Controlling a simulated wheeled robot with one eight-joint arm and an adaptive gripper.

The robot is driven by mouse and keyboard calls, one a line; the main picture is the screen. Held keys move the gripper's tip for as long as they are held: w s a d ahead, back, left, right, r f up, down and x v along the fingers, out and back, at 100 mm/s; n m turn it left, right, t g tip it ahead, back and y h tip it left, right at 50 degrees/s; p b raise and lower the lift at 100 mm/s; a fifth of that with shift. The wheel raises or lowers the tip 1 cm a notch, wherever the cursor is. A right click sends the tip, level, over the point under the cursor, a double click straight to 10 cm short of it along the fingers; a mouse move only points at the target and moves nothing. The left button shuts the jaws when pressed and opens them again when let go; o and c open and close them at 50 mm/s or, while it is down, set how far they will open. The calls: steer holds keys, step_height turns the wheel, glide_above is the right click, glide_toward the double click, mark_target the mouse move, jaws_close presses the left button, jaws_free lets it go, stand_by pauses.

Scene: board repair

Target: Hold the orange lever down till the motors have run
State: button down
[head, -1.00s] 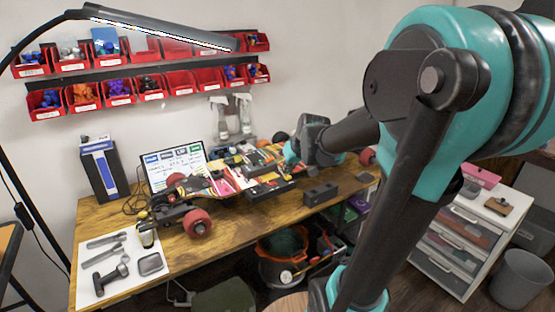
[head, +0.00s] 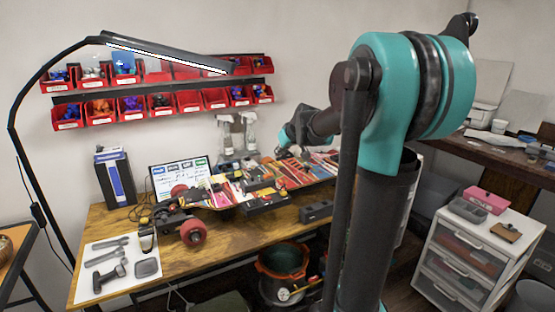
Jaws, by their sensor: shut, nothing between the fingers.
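The electric skateboard (head: 222,195) lies on the wooden workbench (head: 120,222), with red wheels and coloured parts along its opened deck. My gripper (head: 282,154) is at the end of my teal and dark arm, over the back of the board right of its middle. It is small here and looks shut and empty. I cannot tell whether it touches anything. I cannot make out the orange lever among the small red and orange parts near my gripper. A red wheel (head: 193,232) at the board's near left shows no clear motion.
A screen (head: 180,176) stands behind the board. A black box (head: 316,212) sits at the bench's front edge. Tools lie on a white mat (head: 104,283). A lamp (head: 170,58) hangs above, before red bins. A white drawer unit (head: 465,255) stands right.

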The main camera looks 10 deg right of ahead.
glide_above(270, 175)
steer(key=f, duration=0.4)
steer(key=d+f, duration=0.1)
steer(key=f, duration=0.1)
steer(key=shift+s+f, duration=0.1)
steer(key=shift+s, duration=0.25)
step_height(270, 175, down, 3)
steer(key=shift+f, duration=0.5)
steer(key=shift+f, duration=0.1)
